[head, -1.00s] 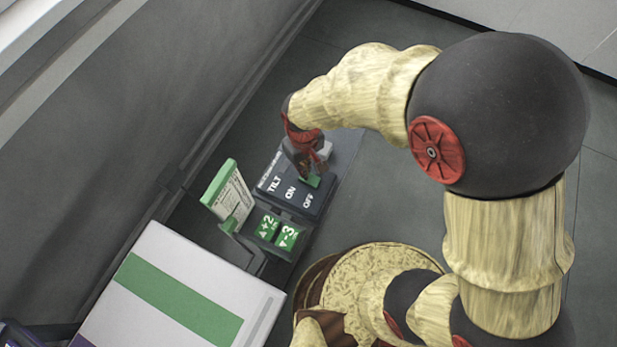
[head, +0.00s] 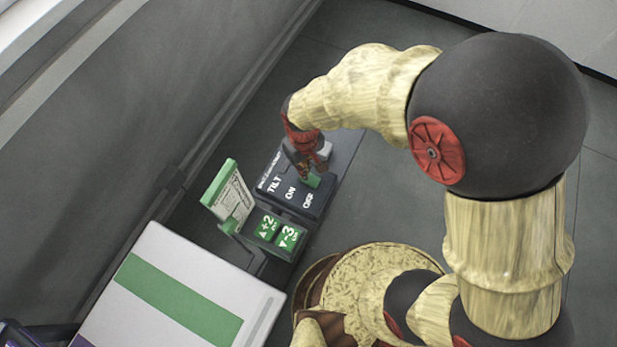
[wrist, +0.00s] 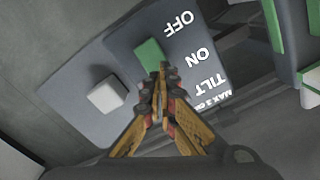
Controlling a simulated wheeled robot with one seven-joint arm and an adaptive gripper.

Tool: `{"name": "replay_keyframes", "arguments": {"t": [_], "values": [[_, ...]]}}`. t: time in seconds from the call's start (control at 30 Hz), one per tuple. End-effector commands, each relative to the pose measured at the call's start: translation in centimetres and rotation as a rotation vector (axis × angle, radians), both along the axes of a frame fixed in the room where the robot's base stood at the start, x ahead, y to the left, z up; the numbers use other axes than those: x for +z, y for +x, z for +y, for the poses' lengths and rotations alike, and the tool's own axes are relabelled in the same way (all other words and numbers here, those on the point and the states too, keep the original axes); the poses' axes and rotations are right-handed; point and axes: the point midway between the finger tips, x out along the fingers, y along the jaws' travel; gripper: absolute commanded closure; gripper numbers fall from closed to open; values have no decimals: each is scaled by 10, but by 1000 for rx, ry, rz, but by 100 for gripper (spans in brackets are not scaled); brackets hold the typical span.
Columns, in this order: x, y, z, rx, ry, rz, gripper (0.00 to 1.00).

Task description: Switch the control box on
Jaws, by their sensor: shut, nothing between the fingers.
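The control box (head: 287,199) is a dark panel with white words TILT, ON and OFF; it also shows in the wrist view (wrist: 125,45). It carries a green switch (wrist: 149,55) and a pale square block (wrist: 106,95). My gripper (head: 308,177) is over the box in the head view, its tips beside the green switch. In the wrist view my gripper (wrist: 162,72) is shut and empty, its fingertips together at the switch's edge near ON. I cannot tell if they touch it. The fingers hide part of the switch.
A small panel with green +2 and -3 labels (head: 277,231) adjoins the box. A green-and-white sign (head: 229,192) stands beside it. A white box with a green stripe (head: 180,298) is at lower left. A grey wall (head: 130,110) runs along the left. Floor is clear beyond the box.

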Motion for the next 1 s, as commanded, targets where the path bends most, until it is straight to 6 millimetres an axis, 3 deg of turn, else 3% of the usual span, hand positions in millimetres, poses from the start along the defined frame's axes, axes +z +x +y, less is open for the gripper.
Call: {"name": "replay_keyframes", "arguments": {"t": [1.0], "values": [[-13, 0, 0, 0, 0, 0, 100]]}}
